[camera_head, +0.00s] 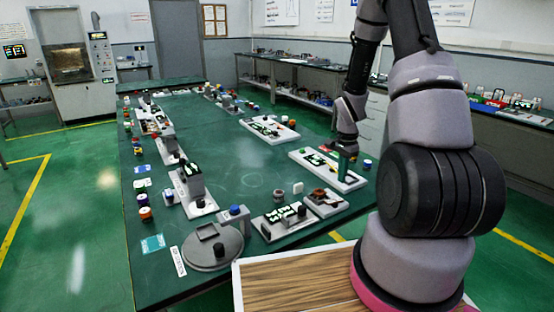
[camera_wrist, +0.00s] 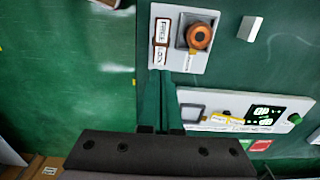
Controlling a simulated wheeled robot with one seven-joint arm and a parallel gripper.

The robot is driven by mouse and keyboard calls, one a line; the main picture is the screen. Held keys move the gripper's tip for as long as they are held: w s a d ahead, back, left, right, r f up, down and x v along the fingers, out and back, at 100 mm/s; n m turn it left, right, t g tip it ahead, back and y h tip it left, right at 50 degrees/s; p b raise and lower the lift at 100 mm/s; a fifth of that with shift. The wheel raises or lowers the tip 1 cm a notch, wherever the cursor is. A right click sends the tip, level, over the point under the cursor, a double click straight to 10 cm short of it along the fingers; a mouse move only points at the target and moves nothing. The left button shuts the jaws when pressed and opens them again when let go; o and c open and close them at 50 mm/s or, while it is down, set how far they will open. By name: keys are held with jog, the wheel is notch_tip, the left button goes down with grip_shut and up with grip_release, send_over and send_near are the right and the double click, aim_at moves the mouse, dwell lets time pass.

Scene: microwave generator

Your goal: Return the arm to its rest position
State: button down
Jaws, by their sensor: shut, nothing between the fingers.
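My arm rises from its base at the right of the head view and bends down to the table. My gripper (camera_head: 345,168) hangs over the near right part of the green table (camera_head: 240,160), by a long white board (camera_head: 312,159) with green and dark parts. In the wrist view my gripper (camera_wrist: 162,78) shows as two dark green fingers, close together with nothing between them. Their tips lie over the lower edge of a white plate (camera_wrist: 168,62) with an orange and black knob (camera_wrist: 200,37). I cannot tell whether the fingertips touch anything.
The table carries several fixtures, including a grey round stand (camera_head: 212,252) and a white board with connectors (camera_head: 280,222). A wood-topped surface (camera_head: 300,282) lies near my base. A side bench (camera_head: 300,62) stands behind. Green floor (camera_head: 70,220) at left is clear.

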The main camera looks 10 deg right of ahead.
jog(key=s+a+r+n+t, duration=0.2)
jog(key=a+r, duration=0.1)
jog(key=r, duration=0.8)
jog(key=s+a+r+n+t, duration=0.1)
jog(key=a+r+n, duration=0.15)
jog(key=r, duration=0.95)
jog(key=s+a+r+n+t+y, duration=0.1)
jog(key=s+a+r+n+t, duration=0.1)
jog(key=s+a+r, duration=0.2)
jog(key=s+a+r+n+t+y, duration=0.1)
jog(key=s+a+r+n+t, duration=0.1)
jog(key=s+r, duration=0.9)
jog(key=shift+s+a+n, duration=0.65)
jog(key=shift+s+a, duration=0.15)
jog(key=shift+a, duration=0.1)
jog(key=shift+r, duration=0.1)
